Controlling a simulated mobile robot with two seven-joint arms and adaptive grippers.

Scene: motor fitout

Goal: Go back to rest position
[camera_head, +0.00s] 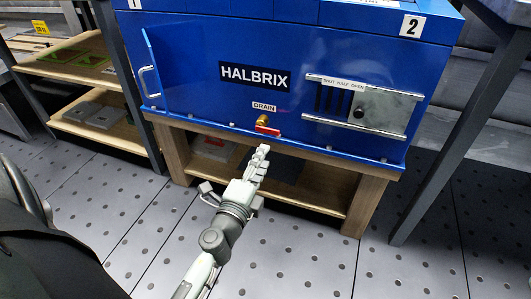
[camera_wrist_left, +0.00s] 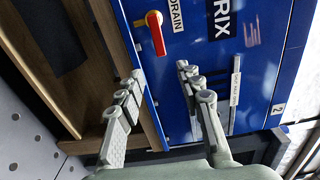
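My left gripper (camera_head: 259,162) reaches up from the bottom of the head view, in front of the blue HALBRIX machine (camera_head: 200,60) and just below its drain valve. In the left wrist view its two fingers (camera_wrist_left: 159,74) are spread, with nothing between them. The drain valve's red handle (camera_head: 267,130) lies roughly level below a brass fitting (camera_head: 262,119). The handle also shows in the left wrist view (camera_wrist_left: 155,33), beyond the fingers and apart from them. My right gripper is not in view.
The machine stands on a wooden bench (camera_head: 367,205) with a lower shelf. A slide plate (camera_head: 385,108) labelled SHUT HALF OPEN is at right on its front, a handle (camera_head: 149,82) at left. Shelves with trays (camera_head: 100,116) stand at left. A grey table leg (camera_head: 455,140) is at right. The front floor is clear.

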